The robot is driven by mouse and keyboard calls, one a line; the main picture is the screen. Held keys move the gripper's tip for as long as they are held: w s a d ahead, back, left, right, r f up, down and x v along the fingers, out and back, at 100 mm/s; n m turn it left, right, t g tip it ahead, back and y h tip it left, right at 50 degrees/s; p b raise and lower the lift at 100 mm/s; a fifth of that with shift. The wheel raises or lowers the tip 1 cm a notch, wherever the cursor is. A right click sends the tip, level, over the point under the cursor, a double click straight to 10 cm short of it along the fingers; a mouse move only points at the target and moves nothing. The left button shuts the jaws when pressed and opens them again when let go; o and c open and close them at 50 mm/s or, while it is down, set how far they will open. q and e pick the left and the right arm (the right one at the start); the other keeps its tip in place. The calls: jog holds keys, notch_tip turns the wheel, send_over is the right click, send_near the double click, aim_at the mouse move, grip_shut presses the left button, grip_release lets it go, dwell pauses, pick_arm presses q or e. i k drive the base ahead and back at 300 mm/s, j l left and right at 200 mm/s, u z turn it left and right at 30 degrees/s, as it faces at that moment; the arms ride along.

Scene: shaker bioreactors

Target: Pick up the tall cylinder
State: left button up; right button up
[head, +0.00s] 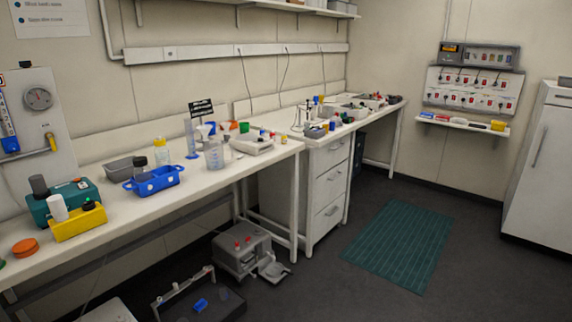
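A tall, narrow, clear cylinder (190,138) with a blue foot stands upright on the long white bench (130,218), towards the back edge. A clear beaker (214,155) stands close to its right. A bottle with a yellow cap (161,153) stands to its left.
A green and yellow device (75,208) stands at the bench's left. Grey equipment (241,252) and a dark tray-like item (220,305) are on the floor. A green mat (402,245) lies on open floor at the right. A white cabinet (540,170) stands far right.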

aim_at(188, 122)
jog(key=i+u, duration=0.1)
jog(key=i, duration=0.75)
jog(key=i+l, duration=0.15)
jog(key=i, duration=0.7)
jog(key=u, duration=0.05)
